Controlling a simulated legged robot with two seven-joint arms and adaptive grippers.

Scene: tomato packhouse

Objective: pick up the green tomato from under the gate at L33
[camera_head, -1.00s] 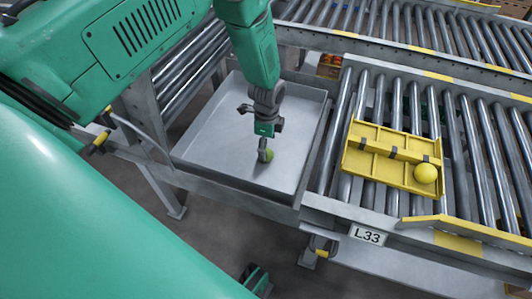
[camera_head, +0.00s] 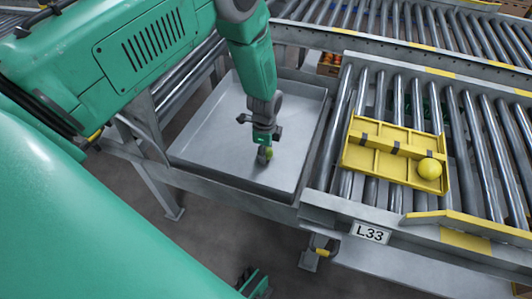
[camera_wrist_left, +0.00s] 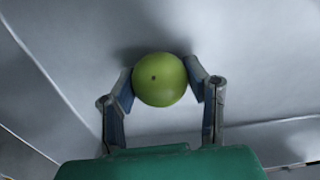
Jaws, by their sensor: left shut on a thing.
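The green tomato (camera_head: 270,153) is in the grey metal tray (camera_head: 205,126) to the left of the L33 sign (camera_head: 371,233). My left gripper (camera_head: 264,156) points down into the tray and is shut on the tomato. In the left wrist view the tomato (camera_wrist_left: 160,79) sits between the two fingertips, one on each side. A shadow lies beside it on the tray floor; I cannot tell whether the tomato touches the floor. My right gripper is not in view.
A yellow gate (camera_head: 389,151) lies across the rollers (camera_head: 470,150) right of the tray, with a yellow ball (camera_head: 429,169) at its right end. The tray's raised walls surround my gripper. A yellow-edged rail runs along the front right.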

